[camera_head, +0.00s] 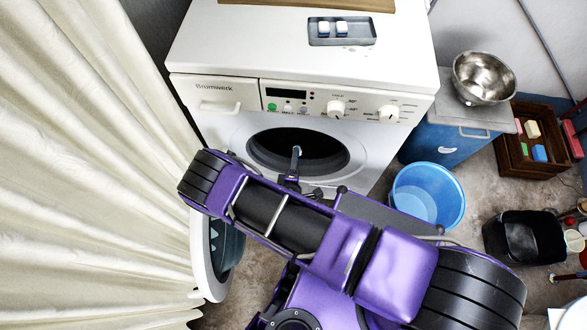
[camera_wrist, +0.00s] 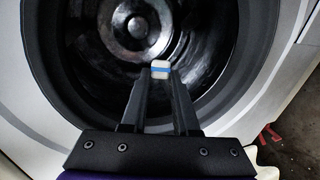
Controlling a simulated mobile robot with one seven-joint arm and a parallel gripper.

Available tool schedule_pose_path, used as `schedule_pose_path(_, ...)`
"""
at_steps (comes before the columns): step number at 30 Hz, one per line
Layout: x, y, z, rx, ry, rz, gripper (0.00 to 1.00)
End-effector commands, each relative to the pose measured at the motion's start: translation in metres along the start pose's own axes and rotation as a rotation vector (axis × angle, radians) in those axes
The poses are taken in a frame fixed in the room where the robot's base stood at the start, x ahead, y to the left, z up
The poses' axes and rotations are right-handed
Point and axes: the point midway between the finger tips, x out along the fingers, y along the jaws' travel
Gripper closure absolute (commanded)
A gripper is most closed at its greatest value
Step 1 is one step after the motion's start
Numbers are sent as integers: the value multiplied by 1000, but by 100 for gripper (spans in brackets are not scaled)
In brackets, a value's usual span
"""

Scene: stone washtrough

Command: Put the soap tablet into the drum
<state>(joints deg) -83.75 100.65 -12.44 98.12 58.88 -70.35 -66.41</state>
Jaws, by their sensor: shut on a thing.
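The soap tablet (camera_wrist: 160,69) is a small white block with a blue band. My gripper (camera_wrist: 160,80) is shut on it and holds it at the fingertips, in front of the drum opening in the wrist view. In the head view my gripper (camera_head: 295,155) points at the dark round mouth of the drum (camera_head: 325,150). The drum's inside (camera_wrist: 205,40) shows dark ribbed metal in the wrist view. Whether the tablet is past the rim is hard to tell. Two more white and blue tablets lie in a grey tray (camera_head: 365,34) on top of the washing machine.
The washing machine (camera_head: 300,65) has its door (camera_head: 205,255) swung open to the left, beside a cream curtain (camera_head: 80,160). A blue bucket (camera_head: 428,195) stands on the floor at right. A metal bowl (camera_head: 484,78) sits on a blue cabinet.

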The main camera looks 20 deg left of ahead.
Motion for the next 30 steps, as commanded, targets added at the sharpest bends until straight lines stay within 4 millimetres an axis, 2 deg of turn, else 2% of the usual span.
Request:
schedule_pose_path(15,70,21,0,2,-1,1,100)
schedule_pose_path(30,139,32,0,2,-1,1,100)
